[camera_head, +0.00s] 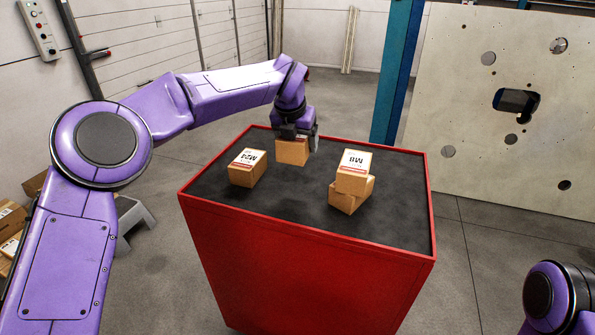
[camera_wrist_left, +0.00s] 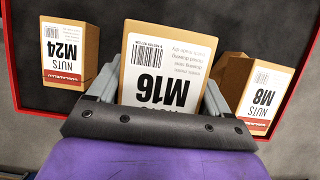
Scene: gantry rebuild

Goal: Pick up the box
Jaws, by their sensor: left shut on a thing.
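My left gripper (camera_head: 297,134) reaches down over the back of the red cart and is shut on a cardboard box (camera_head: 291,152). In the left wrist view this box (camera_wrist_left: 165,64) has a white label reading M16 and sits between the two grey fingers of the left gripper (camera_wrist_left: 158,95). I cannot tell whether its underside touches the cart top. The M24 box (camera_head: 248,168) stands on the cart to its left. The M8 box (camera_head: 354,162) lies on another box (camera_head: 350,195) to its right. My right gripper is out of view.
The red cart (camera_head: 310,262) has a dark top with a raised red rim; its front part is clear. A blue post (camera_head: 396,75) and a pale panel with holes (camera_head: 510,160) stand behind at right. Several boxes (camera_head: 12,225) lie at far left.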

